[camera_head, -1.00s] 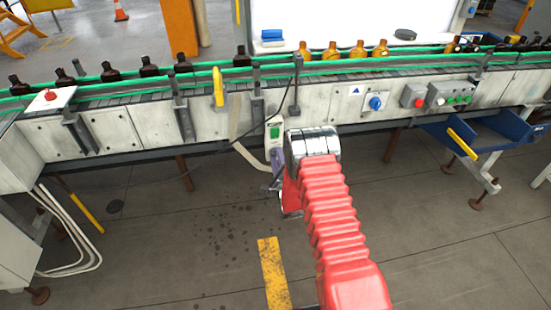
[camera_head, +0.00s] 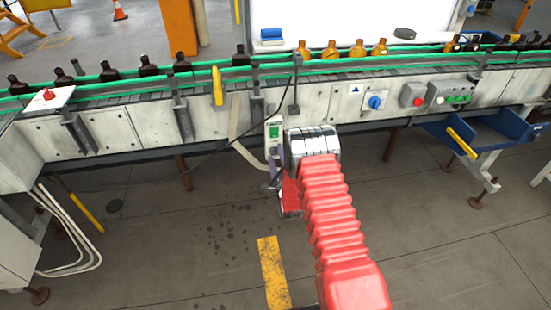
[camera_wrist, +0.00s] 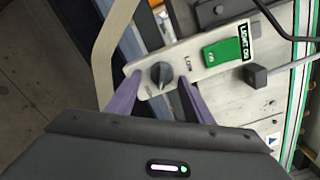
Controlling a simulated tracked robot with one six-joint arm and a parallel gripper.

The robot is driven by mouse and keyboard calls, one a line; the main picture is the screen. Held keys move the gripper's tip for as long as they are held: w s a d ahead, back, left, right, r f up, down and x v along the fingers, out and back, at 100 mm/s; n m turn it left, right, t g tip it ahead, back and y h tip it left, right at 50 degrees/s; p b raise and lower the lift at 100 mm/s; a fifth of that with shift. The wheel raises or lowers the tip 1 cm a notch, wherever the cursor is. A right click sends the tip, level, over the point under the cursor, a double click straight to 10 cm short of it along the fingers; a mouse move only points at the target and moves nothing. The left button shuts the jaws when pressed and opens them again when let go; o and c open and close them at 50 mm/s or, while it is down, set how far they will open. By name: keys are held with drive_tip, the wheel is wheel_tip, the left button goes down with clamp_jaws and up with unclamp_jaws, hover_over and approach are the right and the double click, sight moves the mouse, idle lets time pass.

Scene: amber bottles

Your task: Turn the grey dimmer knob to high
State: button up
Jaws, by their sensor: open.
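The grey dimmer knob (camera_wrist: 161,74) is on a pale control panel (camera_wrist: 205,42) in the wrist view. The word LOW is beside it on the right; another label at its lower left is too small to read. Its exact pointer direction is unclear. My gripper (camera_wrist: 160,79) is open, its two purple fingers on either side of the knob with gaps showing; I cannot tell how deep they reach. In the head view the panel (camera_head: 273,133) hangs at the conveyor front, left of my wrist. The knob is hidden there, and my gripper (camera_head: 277,176) is partly hidden.
A green switch (camera_wrist: 222,52) marked LIGHT ON is beside the knob. A dark cable and a beige hose (camera_head: 236,140) run near the panel. Amber bottles (camera_head: 357,49) stand on the conveyor. A blue chute (camera_head: 490,135) is at right. The floor before the conveyor is open.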

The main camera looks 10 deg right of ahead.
drive_tip(key=s, duration=1.3)
drive_tip(key=shift+s, duration=0.4)
